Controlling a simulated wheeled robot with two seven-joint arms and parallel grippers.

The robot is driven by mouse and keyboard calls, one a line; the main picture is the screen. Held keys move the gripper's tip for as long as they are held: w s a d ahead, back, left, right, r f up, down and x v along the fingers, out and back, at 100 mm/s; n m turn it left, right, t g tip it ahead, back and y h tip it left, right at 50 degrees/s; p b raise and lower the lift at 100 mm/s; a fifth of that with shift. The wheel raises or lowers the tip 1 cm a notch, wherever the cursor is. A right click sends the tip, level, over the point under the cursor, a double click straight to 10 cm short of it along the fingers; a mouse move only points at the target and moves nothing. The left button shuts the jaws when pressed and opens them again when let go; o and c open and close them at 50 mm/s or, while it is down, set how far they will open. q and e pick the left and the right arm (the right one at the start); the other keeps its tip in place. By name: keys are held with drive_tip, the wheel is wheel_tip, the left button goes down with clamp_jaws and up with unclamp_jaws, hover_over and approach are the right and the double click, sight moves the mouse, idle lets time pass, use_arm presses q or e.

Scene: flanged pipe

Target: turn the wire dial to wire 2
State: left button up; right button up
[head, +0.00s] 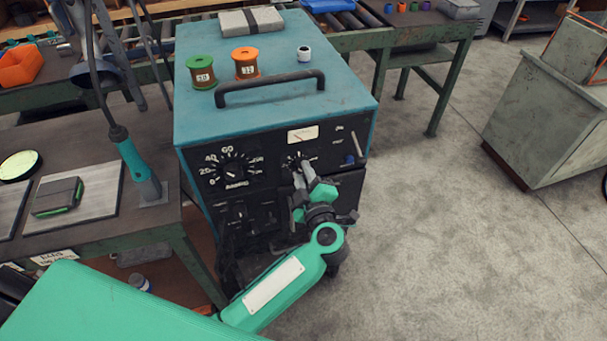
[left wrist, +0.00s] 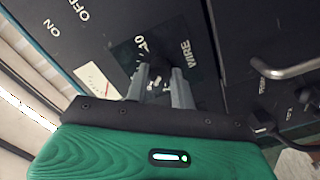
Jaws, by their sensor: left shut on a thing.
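The wire dial (left wrist: 157,84) is a small dark knob on the black front panel of the blue welding machine (head: 270,108). In the left wrist view, the white word WIRE is beside it, and a few scale marks show; the fingers hide much of the scale. I cannot tell which number it points to. My left gripper (head: 298,168) is at the panel, its two grey fingers shut around the dial; it also shows in the left wrist view (left wrist: 159,82). My right gripper is not in view.
A larger dial (head: 233,171) is left of the wire dial. A gauge (head: 303,134) sits above it. A green spool (head: 201,72), an orange spool (head: 246,64) and a small jar (head: 304,53) stand on top near the handle (head: 270,88).

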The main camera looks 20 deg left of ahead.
use_arm(q)
drive_tip(key=shift+n, duration=0.3)
drive_tip(key=n+b, duration=0.1)
drive_tip(key=n, duration=0.1)
drive_tip(key=shift+f+n, duration=0.15)
drive_tip(key=shift+n, duration=0.15)
drive_tip(key=shift+n+b, duration=0.75)
drive_tip(key=shift+n, duration=1.45)
drive_tip(key=o, duration=0.9)
drive_tip(key=shift+o, duration=0.4)
